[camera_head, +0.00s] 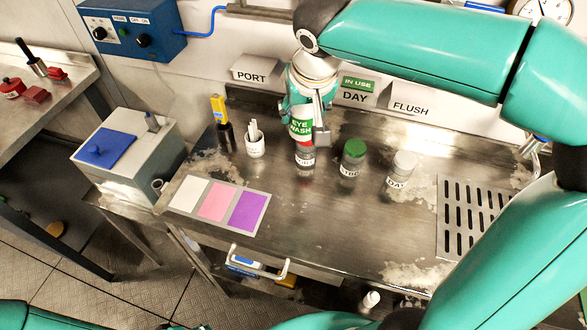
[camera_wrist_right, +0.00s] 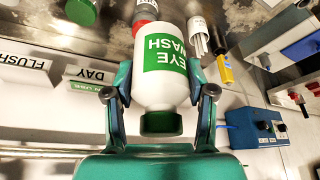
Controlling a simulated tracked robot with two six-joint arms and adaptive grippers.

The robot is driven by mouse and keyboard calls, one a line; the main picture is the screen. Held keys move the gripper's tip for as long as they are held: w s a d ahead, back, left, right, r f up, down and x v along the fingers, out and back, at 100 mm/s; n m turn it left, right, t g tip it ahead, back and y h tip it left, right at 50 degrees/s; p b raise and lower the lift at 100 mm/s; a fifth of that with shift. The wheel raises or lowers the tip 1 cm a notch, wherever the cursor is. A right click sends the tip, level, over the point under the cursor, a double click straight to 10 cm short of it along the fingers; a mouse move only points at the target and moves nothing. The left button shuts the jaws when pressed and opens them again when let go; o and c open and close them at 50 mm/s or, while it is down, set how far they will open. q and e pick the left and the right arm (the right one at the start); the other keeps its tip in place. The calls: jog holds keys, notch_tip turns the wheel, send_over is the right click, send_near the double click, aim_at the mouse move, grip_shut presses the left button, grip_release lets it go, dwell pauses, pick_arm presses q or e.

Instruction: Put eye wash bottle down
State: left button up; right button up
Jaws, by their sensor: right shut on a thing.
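The eye wash bottle (camera_wrist_right: 161,92) is white with a green label and a dark green cap. In the wrist view, my right gripper (camera_wrist_right: 160,68) is shut on its sides, with the cap towards the palm. In the head view, the bottle (camera_head: 301,128) is at the back of the steel bench (camera_head: 330,215), partly hidden by my right gripper (camera_head: 312,108). It overlaps a red-capped jar (camera_head: 305,156) in the picture. I cannot tell whether the bottle touches the bench or the jar. My left gripper is not in view.
A green-capped jar (camera_head: 353,158) and a white-capped jar (camera_head: 400,170) stand right of the bottle. A white cup (camera_head: 255,147) and a yellow-topped item (camera_head: 220,115) stand left. A colour card (camera_head: 218,205) lies in front. A slotted drain (camera_head: 465,220) is right. Open bench lies mid-front.

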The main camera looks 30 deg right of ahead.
jog(key=shift+d+f+b, duration=0.1)
jog(key=shift+f+b, duration=0.55)
jog(key=shift+f, duration=9.15)
jog(key=o, duration=0.9)
jog(key=shift+f, duration=0.1)
jog(key=o, duration=0.4)
